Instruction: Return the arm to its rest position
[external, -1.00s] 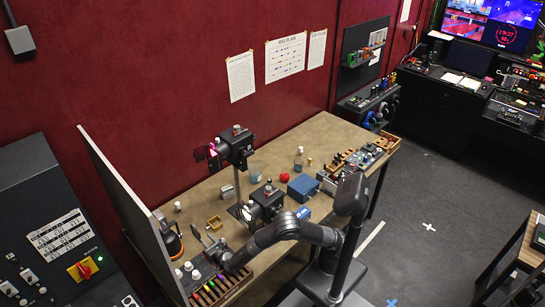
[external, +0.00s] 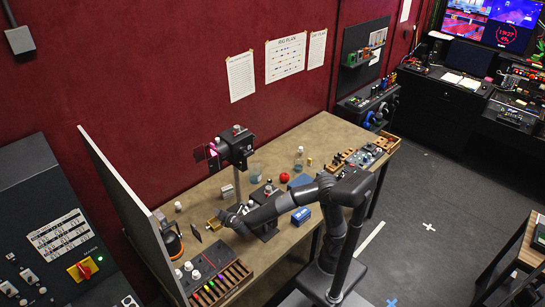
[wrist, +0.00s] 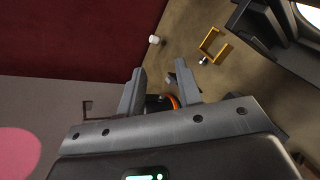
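My arm (external: 283,203) reaches left from its base over the table, bent at the elbow, with its end above the left half of the tabletop (external: 322,132). My gripper (external: 214,226) is near a yellow bracket (external: 214,223) in the external view, where its fingers are hard to make out. In the wrist view my gripper (wrist: 160,70) is open, with two grey fingers apart and nothing held. A dark thing with an orange ring (wrist: 174,102) shows beyond and between the fingers, partly hidden. The yellow bracket (wrist: 211,46) lies to their right.
A dark button panel (external: 205,262) with white knobs and a wooden rack of coloured pieces (external: 225,284) lie at the table's near left end. A grey partition (external: 125,205) stands along the left. A post-mounted camera-like device (external: 237,147) and a blue box (external: 301,216) are near my arm.

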